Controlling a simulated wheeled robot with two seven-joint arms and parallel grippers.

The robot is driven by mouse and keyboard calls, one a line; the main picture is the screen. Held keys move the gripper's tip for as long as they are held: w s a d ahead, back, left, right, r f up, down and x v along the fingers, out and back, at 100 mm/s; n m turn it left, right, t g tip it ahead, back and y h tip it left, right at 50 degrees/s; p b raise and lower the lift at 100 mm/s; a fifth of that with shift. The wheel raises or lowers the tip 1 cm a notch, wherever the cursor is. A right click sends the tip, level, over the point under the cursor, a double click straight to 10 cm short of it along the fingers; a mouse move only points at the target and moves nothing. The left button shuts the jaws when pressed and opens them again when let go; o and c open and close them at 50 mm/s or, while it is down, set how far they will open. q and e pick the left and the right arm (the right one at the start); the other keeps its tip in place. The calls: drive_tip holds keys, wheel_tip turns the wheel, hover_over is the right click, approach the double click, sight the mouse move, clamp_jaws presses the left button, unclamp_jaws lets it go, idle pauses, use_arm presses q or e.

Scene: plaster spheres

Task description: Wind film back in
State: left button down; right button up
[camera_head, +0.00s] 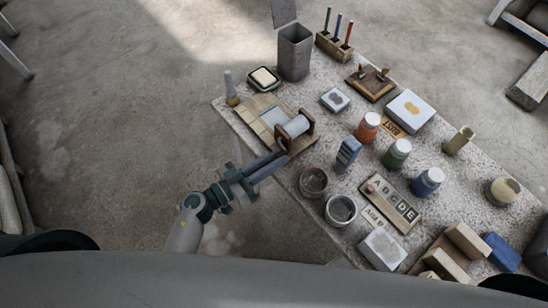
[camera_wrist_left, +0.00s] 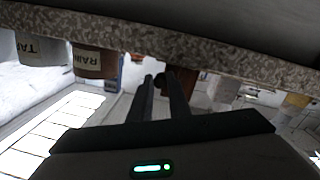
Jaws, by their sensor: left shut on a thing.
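A film winder stands near the table's left edge, with a white roll (camera_head: 298,125) between dark brown wooden end supports (camera_head: 282,137). A pale strip (camera_head: 272,117), seemingly the film, lies flat beside the roll on a yellowish wooden board (camera_head: 254,112). My left gripper (camera_head: 283,152) reaches in from the lower left to the winder's near end. Its fingers are shut on a small dark knob, seemingly the winder's crank handle; the left wrist view shows the knob (camera_wrist_left: 161,80) between the fingertips. The fingers partly hide it. My right gripper is out of view.
Two round pots (camera_head: 313,182) stand right of my gripper near the table's front edge. A blue box (camera_head: 348,151) and an orange jar (camera_head: 368,126) stand farther right. A tall grey bin (camera_head: 295,52) is behind the winder. The floor left of the table is clear.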

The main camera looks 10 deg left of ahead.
use_arm(q)
drive_tip(key=shift+w+a+f+m+p, duration=0.15)
drive_tip(key=shift+m+p, duration=0.15)
drive_tip(key=shift+m, duration=0.2)
drive_tip(key=shift+f+m+p, duration=0.1)
drive_tip(key=shift+m+p, duration=0.2)
drive_tip(key=shift+m, duration=0.2)
drive_tip(key=shift+w+a+f+m, duration=0.15)
drive_tip(key=shift+f+m, duration=0.1)
drive_tip(key=shift+m, duration=0.45)
drive_tip(key=c, duration=1.7)
unclamp_jaws()
drive_tip(key=shift+o, duration=0.2)
drive_tip(key=shift+s+a, duration=0.1)
drive_tip(key=shift+s, duration=0.1)
drive_tip(key=b+v, duration=0.4)
drive_tip(key=v, duration=1.3)
drive_tip(key=shift+r, duration=0.25)
drive_tip(key=shift+c, duration=0.4)
